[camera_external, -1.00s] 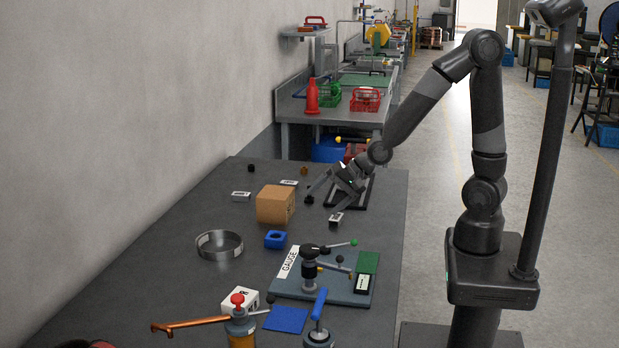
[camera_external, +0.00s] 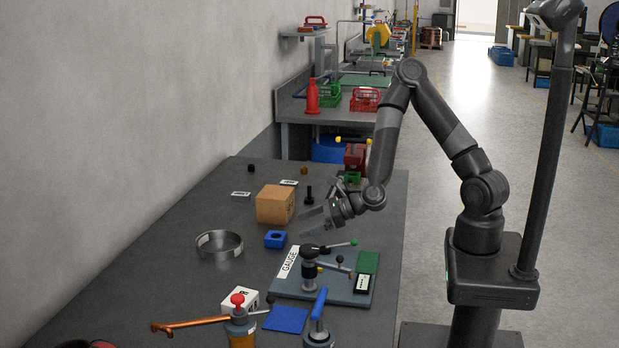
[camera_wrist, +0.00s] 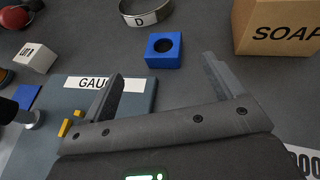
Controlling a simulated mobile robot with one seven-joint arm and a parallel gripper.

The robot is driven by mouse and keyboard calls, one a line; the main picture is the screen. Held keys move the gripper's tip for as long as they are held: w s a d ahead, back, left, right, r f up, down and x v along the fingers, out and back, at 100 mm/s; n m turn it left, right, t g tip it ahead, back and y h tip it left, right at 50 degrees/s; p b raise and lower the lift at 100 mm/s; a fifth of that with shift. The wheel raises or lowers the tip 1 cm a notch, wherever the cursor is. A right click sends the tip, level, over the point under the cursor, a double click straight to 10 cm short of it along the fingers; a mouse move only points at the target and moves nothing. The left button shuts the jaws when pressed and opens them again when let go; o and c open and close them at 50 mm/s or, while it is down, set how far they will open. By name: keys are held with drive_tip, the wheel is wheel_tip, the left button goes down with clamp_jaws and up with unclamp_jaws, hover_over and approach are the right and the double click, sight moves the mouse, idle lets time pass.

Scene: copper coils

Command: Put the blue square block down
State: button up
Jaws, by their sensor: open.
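The blue square block (camera_external: 275,239) with a round hole in its top sits on the dark table, in front of the cardboard box. In the wrist view the block (camera_wrist: 163,50) lies beyond the fingertips, between their directions. My gripper (camera_external: 306,226) is open and empty, above the table to the right of the block and apart from it. In the wrist view the two fingers of my gripper (camera_wrist: 163,78) are spread wide with nothing between them.
A cardboard soap box (camera_external: 274,204) stands behind the block. A metal ring (camera_external: 219,244) lies to its left. The gauge plate (camera_external: 340,292) with its lever clamp is in front and right. Table (camera_external: 170,270) is bare at left.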

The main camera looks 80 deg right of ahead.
sight(275, 238)
drive_tip(key=x, duration=0.4)
drive_tip(key=shift+w+a+f, duration=0.1)
drive_tip(key=shift+w, duration=0.15)
drive_tip(key=shift+d+f+x, duration=0.15)
drive_tip(key=shift+x, duration=1.45)
drive_tip(key=shift+d+f+x, duration=0.1)
drive_tip(key=shift+x, duration=1.45)
drive_tip(key=c, duration=1.5)
drive_tip(key=shift+c, duration=0.2)
drive_tip(key=shift+r, duration=0.15)
